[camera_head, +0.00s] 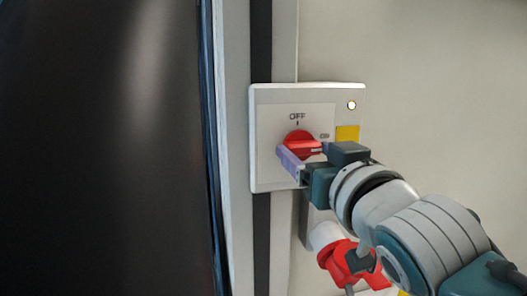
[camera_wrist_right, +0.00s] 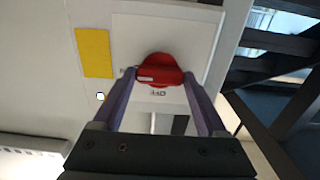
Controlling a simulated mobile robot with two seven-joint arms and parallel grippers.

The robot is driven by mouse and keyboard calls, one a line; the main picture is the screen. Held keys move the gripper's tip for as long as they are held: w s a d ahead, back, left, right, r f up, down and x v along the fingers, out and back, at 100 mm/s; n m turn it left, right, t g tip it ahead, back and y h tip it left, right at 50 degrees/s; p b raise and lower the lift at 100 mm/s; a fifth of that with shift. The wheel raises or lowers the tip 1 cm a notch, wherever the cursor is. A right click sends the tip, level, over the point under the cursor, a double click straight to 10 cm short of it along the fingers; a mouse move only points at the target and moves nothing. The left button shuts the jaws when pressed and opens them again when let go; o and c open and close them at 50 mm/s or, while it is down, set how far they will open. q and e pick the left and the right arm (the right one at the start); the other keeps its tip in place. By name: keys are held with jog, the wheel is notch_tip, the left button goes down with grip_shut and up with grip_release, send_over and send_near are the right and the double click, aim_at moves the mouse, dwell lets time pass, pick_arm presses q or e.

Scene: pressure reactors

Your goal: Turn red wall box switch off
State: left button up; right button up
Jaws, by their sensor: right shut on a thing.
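The red switch knob (camera_head: 301,143) sits on the pale wall box (camera_head: 261,175), below the OFF label and left of the ON label. Its handle lies roughly sideways, with a white mark at its right end. My right gripper (camera_head: 305,155) is at the knob, its purple fingers on either side of it. In the right wrist view, the knob (camera_wrist_right: 160,68) sits between the fingertips (camera_wrist_right: 159,78), and the gripper is shut on it. My left gripper is out of view.
A yellow label (camera_head: 347,133) and a small round light (camera_head: 351,105) are on the box's right side. A red and white plug-like fitting (camera_head: 342,262) is below, close to my right arm. A large dark panel (camera_head: 100,150) fills the left; the right wall is bare.

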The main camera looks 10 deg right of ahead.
jog(key=c, duration=0.7)
jog(key=shift+n, duration=0.3)
jog(key=n, duration=0.3)
jog(key=shift+n, duration=0.4)
jog(key=n, duration=0.4)
jog(key=shift+n, duration=0.3)
jog(key=n, duration=0.6)
jog(key=shift+p, duration=0.3)
jog(key=shift+n, duration=1.5)
